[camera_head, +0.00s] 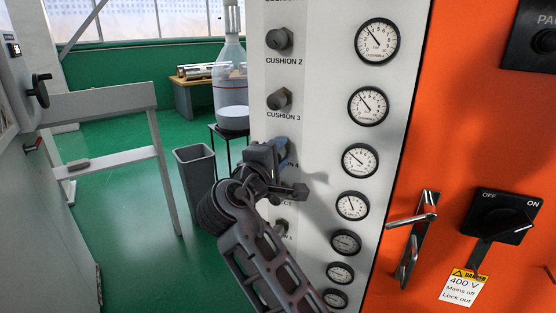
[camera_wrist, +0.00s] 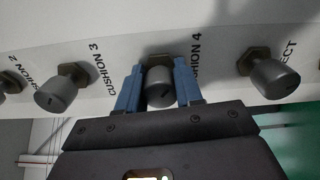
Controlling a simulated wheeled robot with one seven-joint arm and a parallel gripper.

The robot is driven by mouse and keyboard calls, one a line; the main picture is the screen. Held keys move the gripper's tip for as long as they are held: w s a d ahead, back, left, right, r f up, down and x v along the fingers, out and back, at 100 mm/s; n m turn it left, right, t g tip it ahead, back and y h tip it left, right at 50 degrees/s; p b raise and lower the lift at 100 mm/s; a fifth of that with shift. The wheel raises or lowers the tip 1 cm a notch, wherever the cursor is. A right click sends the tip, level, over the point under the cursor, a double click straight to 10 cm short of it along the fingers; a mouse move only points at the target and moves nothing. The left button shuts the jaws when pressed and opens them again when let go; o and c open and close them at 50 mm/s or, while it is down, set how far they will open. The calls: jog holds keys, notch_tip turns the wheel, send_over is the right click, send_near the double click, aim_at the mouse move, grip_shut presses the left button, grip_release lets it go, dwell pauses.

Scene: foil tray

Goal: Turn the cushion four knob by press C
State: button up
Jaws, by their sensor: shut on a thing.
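The cushion four knob (camera_wrist: 160,87) is a dark grey cylinder on the pale panel, with the "CUSHION 4" label beside it in the wrist view. My gripper (camera_wrist: 159,86) has one blue finger on each side of the knob and is shut on it.
The cushion 3 knob (camera_head: 279,100) and cushion 2 knob (camera_head: 279,39) are above, and another knob (camera_wrist: 268,78) is on the other side. Several gauges (camera_head: 360,160) line the panel. An orange cabinet (camera_head: 470,120) with handle and switch stands right.

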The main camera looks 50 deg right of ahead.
jog(key=shift+s+m+b, duration=0.1)
jog(key=shift+m+b, duration=0.25)
jog(key=shift+m, duration=0.35)
jog(key=shift+d+m, duration=0.1)
jog(key=shift+m, duration=0.2)
jog(key=shift+f, duration=0.1)
jog(key=o, duration=1)
jog(key=shift+a, duration=0.2)
jog(key=b+v, duration=0.1)
jog(key=v, duration=0.6)
jog(key=shift+s+a, duration=0.15)
jog(key=shift+a, duration=0.1)
